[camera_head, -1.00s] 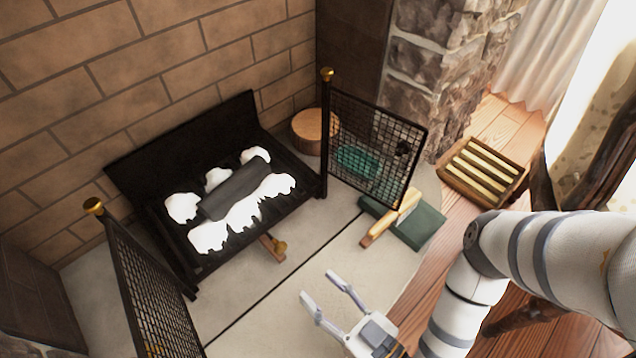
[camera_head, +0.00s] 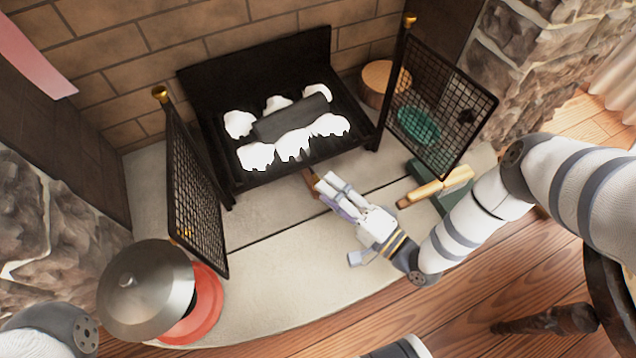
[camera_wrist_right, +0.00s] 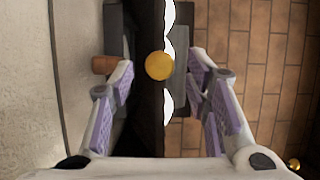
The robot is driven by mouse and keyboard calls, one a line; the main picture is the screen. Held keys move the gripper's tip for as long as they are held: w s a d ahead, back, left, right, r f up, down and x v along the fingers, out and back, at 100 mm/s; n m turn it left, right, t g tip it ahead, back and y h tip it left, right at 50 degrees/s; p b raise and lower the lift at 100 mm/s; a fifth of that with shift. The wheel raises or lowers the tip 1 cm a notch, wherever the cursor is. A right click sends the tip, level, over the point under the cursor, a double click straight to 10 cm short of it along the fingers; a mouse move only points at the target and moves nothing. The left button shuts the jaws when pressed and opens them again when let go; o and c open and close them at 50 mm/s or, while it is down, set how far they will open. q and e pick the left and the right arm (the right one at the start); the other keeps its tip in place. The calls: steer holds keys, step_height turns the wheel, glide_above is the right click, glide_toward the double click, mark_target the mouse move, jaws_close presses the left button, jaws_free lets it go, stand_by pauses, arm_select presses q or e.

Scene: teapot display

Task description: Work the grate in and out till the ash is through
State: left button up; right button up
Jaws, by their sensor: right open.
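The black grate (camera_head: 236,176) stands against the brick wall, with white ash lumps (camera_head: 292,144) and a dark log (camera_head: 290,118) on it. A short wooden handle (camera_head: 309,177) shows below its front edge.
Mesh screens stand left (camera_head: 196,190) and right (camera_head: 440,105) of the grate. A metal-lidded pot (camera_head: 147,288) on a red base is at front left. The pale hearth in front is mostly clear.

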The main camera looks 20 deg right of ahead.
steer(key=x, duration=0.3)
steer(key=shift+w+a+b, duration=0.15)
steer(key=shift+w+b, duration=0.15)
